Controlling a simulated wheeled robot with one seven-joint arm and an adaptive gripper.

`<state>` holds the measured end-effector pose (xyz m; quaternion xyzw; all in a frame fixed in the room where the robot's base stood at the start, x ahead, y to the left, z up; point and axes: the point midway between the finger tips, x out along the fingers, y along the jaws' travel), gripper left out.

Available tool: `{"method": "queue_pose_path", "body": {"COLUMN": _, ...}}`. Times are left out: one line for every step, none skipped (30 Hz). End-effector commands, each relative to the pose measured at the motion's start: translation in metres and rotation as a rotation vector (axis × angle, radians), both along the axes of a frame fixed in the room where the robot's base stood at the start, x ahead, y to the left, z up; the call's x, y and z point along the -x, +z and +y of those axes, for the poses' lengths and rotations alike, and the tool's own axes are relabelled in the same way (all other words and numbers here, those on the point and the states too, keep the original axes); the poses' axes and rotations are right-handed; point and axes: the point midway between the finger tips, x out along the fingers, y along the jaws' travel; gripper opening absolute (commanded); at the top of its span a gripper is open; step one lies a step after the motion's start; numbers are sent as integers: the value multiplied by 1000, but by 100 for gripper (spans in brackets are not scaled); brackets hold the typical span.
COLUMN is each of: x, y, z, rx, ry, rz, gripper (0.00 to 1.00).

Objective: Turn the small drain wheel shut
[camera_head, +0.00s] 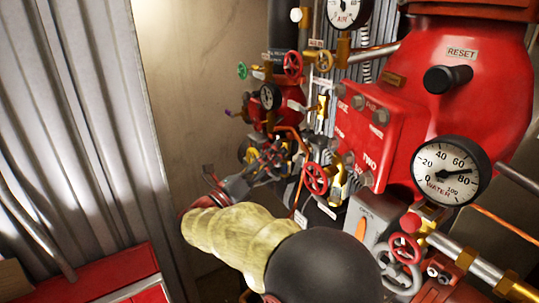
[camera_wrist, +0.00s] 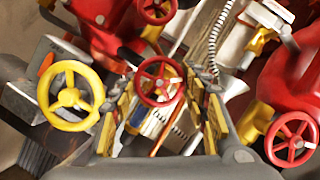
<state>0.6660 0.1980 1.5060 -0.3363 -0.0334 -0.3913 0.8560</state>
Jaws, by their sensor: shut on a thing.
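A small red handwheel (camera_wrist: 160,83) shows between the two fingers of my gripper (camera_wrist: 167,88) in the wrist view. The fingers, with yellow pads, stand on its left and right sides and are shut on it. No label shows on this wheel, so I cannot confirm by name that it is the drain wheel. In the head view my gripper (camera_head: 278,152) reaches in among the pipes. The gripper and arm hide most of the held wheel there.
A yellow wheel (camera_wrist: 70,97) is close left of the fingers. Another red wheel (camera_wrist: 291,138) is at right, and one (camera_wrist: 155,8) is above. In the head view a red wheel (camera_head: 315,178), a red panel (camera_head: 366,128) and a water gauge (camera_head: 450,171) stand right of my gripper.

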Motion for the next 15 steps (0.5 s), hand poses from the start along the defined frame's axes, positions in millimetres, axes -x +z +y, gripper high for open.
{"method": "queue_pose_path", "body": {"x": 0, "y": -3, "z": 0, "rx": 1, "ry": 0, "rz": 6, "gripper": 46}}
{"method": "queue_pose_path", "body": {"x": 0, "y": -3, "z": 0, "rx": 1, "ry": 0, "rz": 6, "gripper": 48}}
{"method": "queue_pose_path", "body": {"x": 0, "y": -3, "z": 0, "rx": 1, "ry": 0, "rz": 5, "gripper": 50}}
{"method": "queue_pose_path", "body": {"x": 0, "y": -3, "z": 0, "rx": 1, "ry": -1, "rz": 5, "gripper": 52}}
{"method": "queue_pose_path", "body": {"x": 0, "y": -3, "z": 0, "rx": 1, "ry": -1, "rz": 5, "gripper": 53}}
{"method": "queue_pose_path", "body": {"x": 0, "y": -2, "z": 0, "rx": 0, "ry": -1, "rz": 4, "gripper": 56}}
{"method": "queue_pose_path", "body": {"x": 0, "y": -2, "z": 0, "rx": 1, "ry": 0, "rz": 4, "gripper": 57}}
{"method": "queue_pose_path", "body": {"x": 0, "y": -2, "z": 0, "rx": 1, "ry": 0, "rz": 4, "gripper": 59}}
{"method": "queue_pose_path", "body": {"x": 0, "y": -2, "z": 0, "rx": 1, "ry": -1, "rz": 3, "gripper": 61}}
{"method": "queue_pose_path", "body": {"x": 0, "y": -1, "z": 0, "rx": 1, "ry": -1, "rz": 3, "gripper": 63}}
{"method": "queue_pose_path", "body": {"x": 0, "y": -1, "z": 0, "rx": 0, "ry": 0, "rz": 2, "gripper": 64}}
{"method": "queue_pose_path", "body": {"x": 0, "y": -1, "z": 0, "rx": 0, "ry": 0, "rz": 2, "gripper": 64}}
{"method": "queue_pose_path", "body": {"x": 0, "y": -1, "z": 0, "rx": 0, "ry": 0, "rz": 2, "gripper": 64}}
{"method": "queue_pose_path", "body": {"x": 0, "y": -1, "z": 0, "rx": 0, "ry": 0, "rz": 2, "gripper": 64}}
{"method": "queue_pose_path", "body": {"x": 0, "y": -1, "z": 0, "rx": 0, "ry": 0, "rz": 2, "gripper": 64}}
